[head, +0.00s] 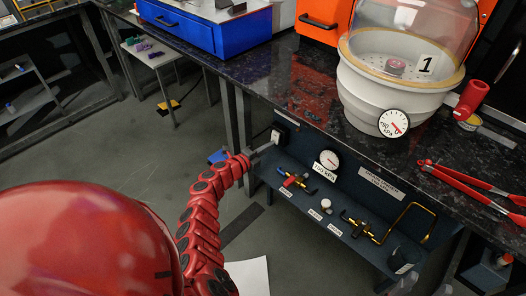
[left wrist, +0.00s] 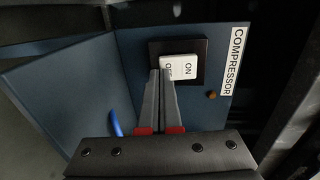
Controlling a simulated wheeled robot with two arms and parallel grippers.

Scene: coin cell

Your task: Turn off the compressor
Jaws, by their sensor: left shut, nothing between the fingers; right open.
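The compressor switch is a white rocker (left wrist: 178,67) marked ON and OFF on a black plate, beside a COMPRESSOR label (left wrist: 232,62). In the head view the switch (head: 277,136) is on the left end of the blue panel under the counter. My left gripper (head: 258,151) is shut and empty, right by the switch. In the left wrist view its fingertips (left wrist: 161,74) are at the OFF end of the rocker and partly cover that word. I cannot tell whether they touch it. My right gripper is not in view.
A pressure gauge (head: 328,159), valves and a yellow handle (head: 408,222) are along the panel. The dark countertop (head: 290,75) overhangs it and carries a glass-domed chamber (head: 400,75) and red tongs (head: 470,180). A small orange light (left wrist: 212,95) is near the switch.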

